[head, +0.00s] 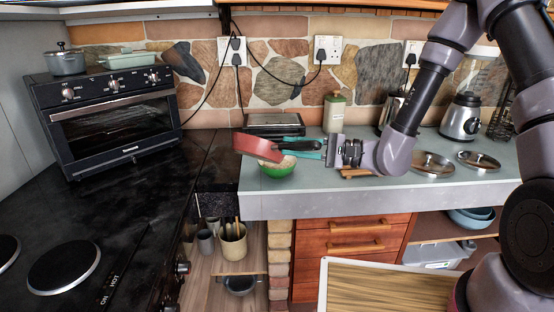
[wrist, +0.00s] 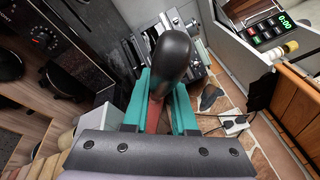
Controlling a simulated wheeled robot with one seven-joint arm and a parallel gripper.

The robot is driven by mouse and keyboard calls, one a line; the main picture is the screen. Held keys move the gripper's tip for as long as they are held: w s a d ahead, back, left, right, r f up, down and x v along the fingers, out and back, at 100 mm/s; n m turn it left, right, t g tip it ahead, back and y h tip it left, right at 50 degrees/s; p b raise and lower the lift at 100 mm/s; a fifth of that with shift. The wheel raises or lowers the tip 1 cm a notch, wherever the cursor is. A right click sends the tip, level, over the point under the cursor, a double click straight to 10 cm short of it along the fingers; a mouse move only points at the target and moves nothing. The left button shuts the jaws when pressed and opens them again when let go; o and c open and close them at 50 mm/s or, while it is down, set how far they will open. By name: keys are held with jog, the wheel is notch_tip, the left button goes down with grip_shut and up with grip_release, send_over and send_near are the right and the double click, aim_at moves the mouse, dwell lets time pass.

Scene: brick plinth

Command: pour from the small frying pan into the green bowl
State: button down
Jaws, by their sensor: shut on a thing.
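The small frying pan (head: 257,147) is red with a black handle. It is tilted steeply above the green bowl (head: 277,171), its lower edge close to the bowl's rim. The green bowl stands on the grey counter near its front left corner, with pale beige stuff showing in it. My gripper (head: 300,147) has teal fingers and is shut on the pan's handle, to the right of the pan. In the wrist view the black handle (wrist: 173,58) sits between the teal fingers. The inside of the pan is hidden, and the bowl does not show clearly in the wrist view.
A black flat grill (head: 273,124) and a green-lidded canister (head: 334,113) stand behind. Metal lids (head: 432,164) and a blender (head: 461,118) are to the right. A toaster oven (head: 115,119) and dark hob (head: 95,235) lie left. The counter's front edge is close to the bowl.

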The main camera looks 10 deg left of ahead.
jog(key=s+a+f+n+h, duration=0.2)
jog(key=s+f+n, duration=0.4)
jog(key=s+f, duration=0.3)
jog(key=shift+s+a+f+n, duration=0.15)
jog(key=shift+a+f+n, duration=0.3)
jog(key=shift+f, duration=1.7)
